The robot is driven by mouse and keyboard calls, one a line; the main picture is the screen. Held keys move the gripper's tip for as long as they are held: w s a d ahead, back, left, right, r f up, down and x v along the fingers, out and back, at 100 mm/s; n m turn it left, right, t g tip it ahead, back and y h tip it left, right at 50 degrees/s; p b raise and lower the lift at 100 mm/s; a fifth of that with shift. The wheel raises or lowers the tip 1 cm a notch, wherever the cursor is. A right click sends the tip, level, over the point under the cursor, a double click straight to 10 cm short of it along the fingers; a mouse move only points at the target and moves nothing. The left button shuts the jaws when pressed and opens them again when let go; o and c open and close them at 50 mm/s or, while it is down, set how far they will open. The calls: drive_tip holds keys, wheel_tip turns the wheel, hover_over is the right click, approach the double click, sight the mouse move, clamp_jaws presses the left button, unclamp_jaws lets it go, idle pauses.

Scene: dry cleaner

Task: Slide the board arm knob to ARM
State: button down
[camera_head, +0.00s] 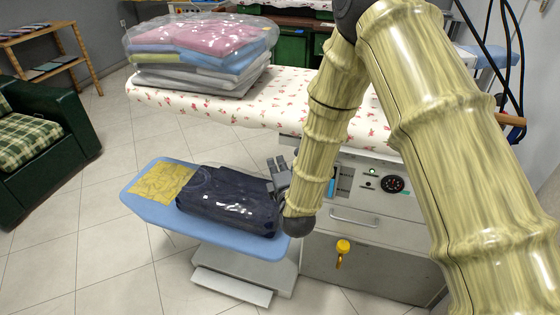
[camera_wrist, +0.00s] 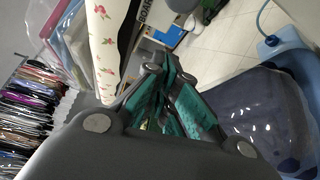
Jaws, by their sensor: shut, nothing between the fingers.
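A light control panel (camera_head: 400,206) faces out below the flowered padded table. A narrow blue piece (camera_head: 331,187), which looks like the slider knob, shows just right of my forearm; its exact setting cannot be read. A dark upright slot (camera_head: 345,181) lies beside it. My gripper (camera_head: 277,164) is shut and empty, left of the panel and above the dark wrapped garment, partly behind my wrist. In the wrist view, my teal-padded fingers (camera_wrist: 165,75) point toward the panel. Part of a label reading "BOARD" (camera_wrist: 146,13) shows there, with a blue piece (camera_wrist: 168,35) beyond the fingertips.
The blue board (camera_head: 215,226) below carries the dark bagged garment (camera_head: 228,203) and a yellow cloth (camera_head: 160,182). The flowered table (camera_head: 290,96) holds bagged linens (camera_head: 200,50).

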drive_tip(key=v, duration=0.8)
drive_tip(key=shift+s, duration=0.15)
drive_tip(key=s+d+f+m+g+h+p, duration=0.1)
drive_tip(key=s+d+f+m+g+p, duration=0.2)
drive_tip(key=s+d+f+m+g, duration=0.25)
drive_tip(key=s+d+f+m+g+h+p, duration=0.25)
drive_tip(key=s+d+f+m, duration=0.3)
drive_tip(key=f, duration=0.35)
drive_tip(key=s+d+f+m+g+p, duration=0.2)
drive_tip(key=s+d+m+g, duration=0.1)
drive_tip(key=s, duration=0.6)
drive_tip(key=s+d+f+m+g+p, duration=0.2)
drive_tip(key=s+d+m+g, duration=0.1)
drive_tip(key=s, duration=0.5)
drive_tip(key=s+d+f+m+g+p, duration=0.2)
drive_tip(key=s+d+m+g, duration=0.1)
drive_tip(key=s, duration=0.6)
drive_tip(key=d+m, duration=0.1)
drive_tip(key=m, duration=0.1)
drive_tip(key=shift+s+d+f+m, duration=0.2)
drive_tip(key=shift+s+f+m, duration=0.1)
drive_tip(key=shift+h, duration=0.25)
